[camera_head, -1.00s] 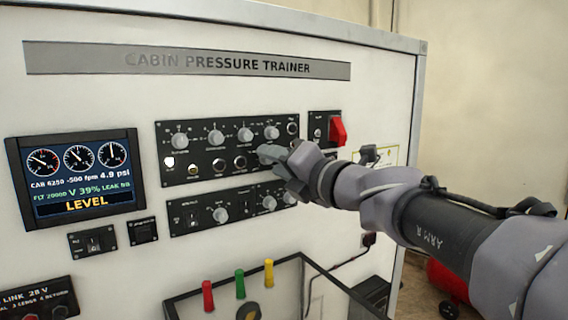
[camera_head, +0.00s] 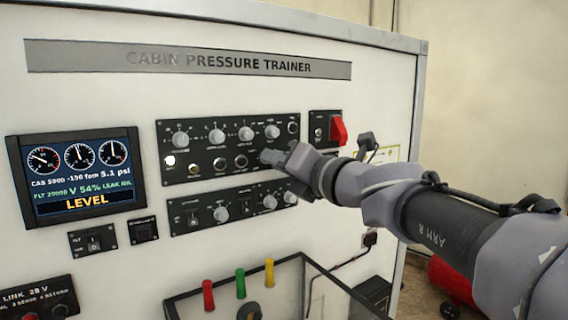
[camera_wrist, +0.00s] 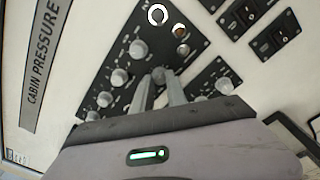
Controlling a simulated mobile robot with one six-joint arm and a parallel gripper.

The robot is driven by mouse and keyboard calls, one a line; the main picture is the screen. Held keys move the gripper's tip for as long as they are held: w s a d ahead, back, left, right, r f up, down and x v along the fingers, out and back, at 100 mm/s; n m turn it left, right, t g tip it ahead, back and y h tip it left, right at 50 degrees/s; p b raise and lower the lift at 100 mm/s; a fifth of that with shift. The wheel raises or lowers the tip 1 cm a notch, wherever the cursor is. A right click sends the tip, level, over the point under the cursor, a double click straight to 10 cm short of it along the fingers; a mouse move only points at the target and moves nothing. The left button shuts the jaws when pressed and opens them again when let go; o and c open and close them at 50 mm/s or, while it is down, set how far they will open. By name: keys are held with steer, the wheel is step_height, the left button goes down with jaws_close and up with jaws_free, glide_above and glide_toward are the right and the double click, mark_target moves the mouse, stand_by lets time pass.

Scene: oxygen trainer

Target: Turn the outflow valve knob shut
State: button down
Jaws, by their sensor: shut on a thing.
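The upper black control panel (camera_head: 206,181) of the cabin pressure trainer carries a row of pale knobs and a lower row of round controls. My gripper (camera_head: 268,157) reaches in from the right and is shut at the right end of that lower row. In the wrist view my two grey fingers (camera_wrist: 160,78) close on a small knob at the panel face. The knob is mostly hidden by the fingers, and its label and pointer cannot be read. The display (camera_head: 75,178) reads LEVEL, with V at about 54%.
Pale knobs sit close by, one just above my gripper (camera_head: 272,131). A second knob panel (camera_head: 235,208) lies just below. A red switch guard (camera_head: 338,131) is to the upper right. Red, green and yellow posts (camera_head: 240,284) stand below.

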steer(key=shift+a+f+n+t+h+b, duration=0.1)
steer(key=shift+n+t+h+b, duration=0.25)
steer(key=shift+n+b, duration=6.5)
steer(key=shift+n+t+h+b, duration=0.35)
steer(key=shift+n+b, duration=2.4)
steer(key=shift+n, duration=8.2)
steer(key=shift+s, duration=0.1)
steer(key=c, duration=1.3)
jaws_free()
